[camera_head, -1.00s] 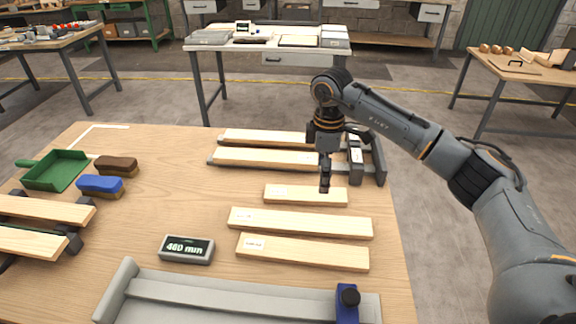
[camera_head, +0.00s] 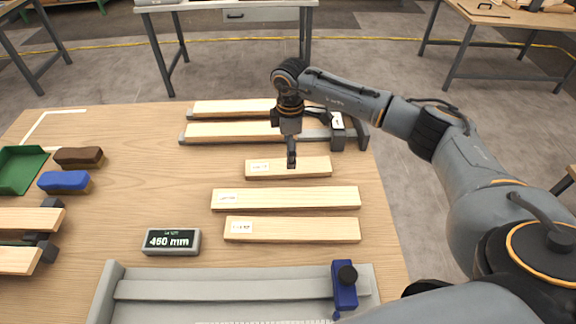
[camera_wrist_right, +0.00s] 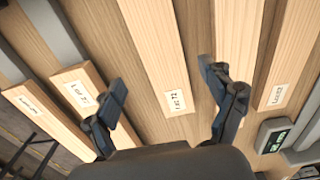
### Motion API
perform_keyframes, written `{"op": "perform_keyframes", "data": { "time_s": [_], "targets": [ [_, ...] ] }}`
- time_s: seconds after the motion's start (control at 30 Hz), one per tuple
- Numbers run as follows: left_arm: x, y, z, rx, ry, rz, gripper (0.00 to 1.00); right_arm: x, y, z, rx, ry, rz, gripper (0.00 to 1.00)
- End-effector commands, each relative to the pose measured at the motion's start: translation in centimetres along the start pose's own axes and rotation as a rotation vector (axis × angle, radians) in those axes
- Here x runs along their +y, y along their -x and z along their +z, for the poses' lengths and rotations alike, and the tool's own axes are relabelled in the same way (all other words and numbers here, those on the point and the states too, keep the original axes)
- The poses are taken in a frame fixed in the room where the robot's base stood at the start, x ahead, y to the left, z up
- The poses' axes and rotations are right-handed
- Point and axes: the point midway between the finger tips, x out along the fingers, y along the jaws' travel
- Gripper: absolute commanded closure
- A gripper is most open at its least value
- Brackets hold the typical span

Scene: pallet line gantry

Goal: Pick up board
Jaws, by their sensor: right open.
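Several pale wooden boards with white labels lie on the table. A short board (camera_head: 262,168) is under my right gripper (camera_head: 291,162), and two longer boards, a middle one (camera_head: 300,198) and a front one (camera_head: 305,230), lie nearer the front. Two more boards, the far one (camera_head: 232,107) and the near one (camera_head: 230,131), lie at the back against grey bars. In the right wrist view my right gripper (camera_wrist_right: 163,78) is open and empty, its fingers apart on either side of a labelled board (camera_wrist_right: 158,50). Contact cannot be seen. My left gripper is not in view.
A small display (camera_head: 171,241) reading in mm stands front left. A grey tray-like fixture (camera_head: 220,275) with a blue clamp (camera_head: 344,287) lies at the front. Blue (camera_head: 64,181) and brown (camera_head: 78,156) brushes and a green dustpan (camera_head: 18,170) are left. The table's middle left is clear.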

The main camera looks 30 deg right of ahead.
Motion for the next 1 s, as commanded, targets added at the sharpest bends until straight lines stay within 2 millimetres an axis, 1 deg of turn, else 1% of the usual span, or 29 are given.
{"op": "perform_keyframes", "data": {
  "time_s": [0.03, 0.13, 0.2, 0.23, 0.33, 0.43, 0.6, 0.63, 0.67, 0.7, 0.77, 0.8, 0.87, 0.9, 0.93, 1.0],
  "targets": [
    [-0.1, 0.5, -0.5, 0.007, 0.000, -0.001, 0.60, -0.1, -0.3, 0.1, -0.003, 0.000, -0.004, 0.17],
    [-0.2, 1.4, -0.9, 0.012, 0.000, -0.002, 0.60, -0.3, -1.7, 0.1, -0.003, 0.000, -0.006, 0.17],
    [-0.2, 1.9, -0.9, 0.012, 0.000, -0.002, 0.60, -0.4, -2.9, 0.2, -0.003, 0.000, -0.005, 0.17],
    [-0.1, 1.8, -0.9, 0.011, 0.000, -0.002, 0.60, -0.4, -3.4, 0.2, -0.002, -0.001, -0.004, 0.17],
    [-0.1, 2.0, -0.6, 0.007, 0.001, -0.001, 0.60, -0.3, -4.5, 0.2, -0.001, 0.000, -0.003, 0.17],
    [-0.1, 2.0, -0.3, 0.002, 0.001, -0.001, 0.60, -0.3, -5.0, 0.2, -0.001, 0.000, -0.002, 0.17],
    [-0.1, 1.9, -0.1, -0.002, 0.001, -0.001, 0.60, -0.3, -5.0, 0.2, 0.000, 0.001, -0.002, 0.17],
    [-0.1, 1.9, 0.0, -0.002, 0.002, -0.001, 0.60, -0.3, -5.0, 0.2, 0.000, 0.000, -0.002, 0.19],
    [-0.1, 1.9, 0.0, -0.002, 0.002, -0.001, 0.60, -0.3, -5.0, 0.2, 0.000, 0.000, -0.002, 0.25],
    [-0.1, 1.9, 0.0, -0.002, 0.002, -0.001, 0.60, -0.3, -5.0, 0.2, 0.000, 0.000, -0.002, 0.33],
    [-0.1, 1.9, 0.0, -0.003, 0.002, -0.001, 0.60, -0.3, -5.0, 0.2, -0.001, 0.000, -0.002, 0.45],
    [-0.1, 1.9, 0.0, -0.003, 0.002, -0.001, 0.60, -0.3, -4.9, 0.2, -0.001, 0.000, -0.001, 0.54],
    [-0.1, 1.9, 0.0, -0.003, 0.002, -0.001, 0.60, -0.3, -4.9, 0.2, -0.001, 0.000, -0.001, 0.66],
    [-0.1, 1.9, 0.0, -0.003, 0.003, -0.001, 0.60, -0.3, -4.9, 0.2, -0.001, 0.000, -0.002, 0.74],
    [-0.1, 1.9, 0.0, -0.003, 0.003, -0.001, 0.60, -0.3, -4.9, 0.2, -0.001, 0.000, -0.002, 0.79],
    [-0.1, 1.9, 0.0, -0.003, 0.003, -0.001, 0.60, -0.3, -4.9, 0.2, 0.000, 0.000, -0.001, 0.79]
  ]
}}
